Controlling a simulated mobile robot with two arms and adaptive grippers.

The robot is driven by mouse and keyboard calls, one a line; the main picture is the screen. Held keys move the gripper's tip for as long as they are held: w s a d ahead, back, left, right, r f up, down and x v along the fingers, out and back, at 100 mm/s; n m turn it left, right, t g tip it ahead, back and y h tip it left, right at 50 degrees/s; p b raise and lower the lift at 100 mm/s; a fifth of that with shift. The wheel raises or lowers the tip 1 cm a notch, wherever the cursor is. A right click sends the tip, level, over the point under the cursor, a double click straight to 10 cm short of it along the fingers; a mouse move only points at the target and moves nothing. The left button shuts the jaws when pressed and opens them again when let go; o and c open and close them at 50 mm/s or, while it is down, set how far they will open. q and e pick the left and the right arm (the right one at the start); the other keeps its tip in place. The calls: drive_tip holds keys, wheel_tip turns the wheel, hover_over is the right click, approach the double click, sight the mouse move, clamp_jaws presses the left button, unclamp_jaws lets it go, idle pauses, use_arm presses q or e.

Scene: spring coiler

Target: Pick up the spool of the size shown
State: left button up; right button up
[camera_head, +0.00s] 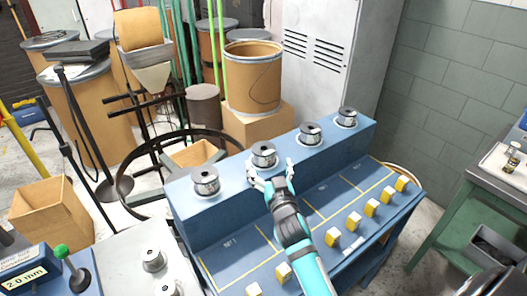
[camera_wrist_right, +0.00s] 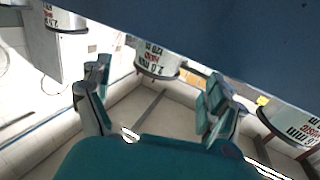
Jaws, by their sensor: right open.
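A blue sign (camera_head: 24,281) at the lower left reads 2.0 mm. Silver spools stand upright in a row on the raised blue step: the leftmost spool (camera_head: 205,181), the second spool (camera_head: 263,153), the third spool (camera_head: 309,134) and the rightmost spool (camera_head: 346,118). My right gripper (camera_head: 270,172) is open at the front of the second spool, its fingers to either side. In the wrist view, upside down, this spool (camera_wrist_right: 158,62) appears between the open fingers (camera_wrist_right: 158,86), and its label seems to read 2.0 MM. Whether a finger touches it, I cannot tell. My left gripper is not in view.
Neighbouring spools stand to both sides of the gripper. Several yellow blocks (camera_head: 333,237) line the front of the blue bench (camera_head: 225,238). A green table (camera_head: 485,188) stands right.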

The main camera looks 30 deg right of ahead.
sight(264, 152)
drive_tip(key=shift+x, duration=1.15)
drive_tip(key=p+x, duration=0.1)
drive_tip(key=x, duration=0.1)
drive_tip(key=r+x, duration=0.1)
drive_tip(key=x, duration=0.1)
drive_tip(key=shift+w+p, duration=0.15)
drive_tip(key=shift+p, duration=0.25)
drive_tip(key=shift+w+d, duration=0.15)
drive_tip(key=shift+w, duration=0.15)
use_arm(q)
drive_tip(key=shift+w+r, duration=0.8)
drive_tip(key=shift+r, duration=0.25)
use_arm(e)
drive_tip(key=shift+c, duration=0.3)
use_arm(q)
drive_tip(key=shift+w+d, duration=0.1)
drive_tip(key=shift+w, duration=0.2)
use_arm(e)
drive_tip(key=c, duration=1.5)
